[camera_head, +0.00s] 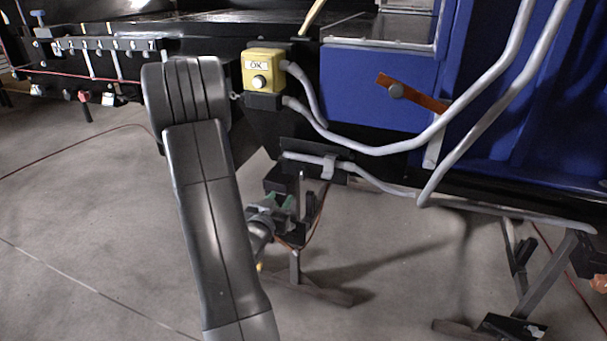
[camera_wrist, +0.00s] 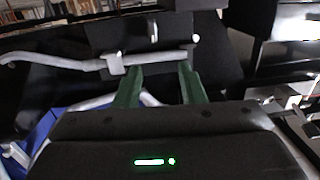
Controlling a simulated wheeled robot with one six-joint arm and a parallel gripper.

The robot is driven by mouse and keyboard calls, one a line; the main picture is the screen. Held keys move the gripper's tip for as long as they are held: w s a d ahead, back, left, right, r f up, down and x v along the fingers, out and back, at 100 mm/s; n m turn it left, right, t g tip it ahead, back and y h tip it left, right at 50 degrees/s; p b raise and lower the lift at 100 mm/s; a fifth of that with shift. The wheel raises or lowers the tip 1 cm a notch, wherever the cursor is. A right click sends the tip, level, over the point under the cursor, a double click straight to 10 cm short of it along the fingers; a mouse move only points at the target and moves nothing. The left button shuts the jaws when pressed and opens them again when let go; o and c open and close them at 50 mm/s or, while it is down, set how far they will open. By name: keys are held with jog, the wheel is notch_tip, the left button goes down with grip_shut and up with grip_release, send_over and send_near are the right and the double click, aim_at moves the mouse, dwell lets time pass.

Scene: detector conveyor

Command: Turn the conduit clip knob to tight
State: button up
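A grey conduit clip (camera_head: 328,167) sits around a pale conduit (camera_head: 372,180) on a black bracket under the machine's edge. In the wrist view a pale clip (camera_wrist: 116,64) shows on the conduit (camera_wrist: 60,62), just ahead and left of the fingers. I cannot make out a separate knob or its setting. My gripper (camera_head: 284,201) is below and left of the clip in the head view, apart from it. Its two green fingers stand apart with nothing between them in the wrist view (camera_wrist: 158,77).
A yellow box marked OK (camera_head: 263,72) is above the bracket. An orange handle (camera_head: 412,93) is on the blue panel (camera_head: 362,75). Pale conduits curve across the right. A dark stand (camera_head: 296,268) is below my gripper. Open floor (camera_head: 85,215) is at left.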

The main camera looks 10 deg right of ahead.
aim_at(301, 172)
jog(key=shift+h, duration=0.6)
jog(key=x, duration=1.4)
jog(key=shift+w+d+p, duration=0.1)
jog(key=shift+d+p, duration=0.25)
grip_shut()
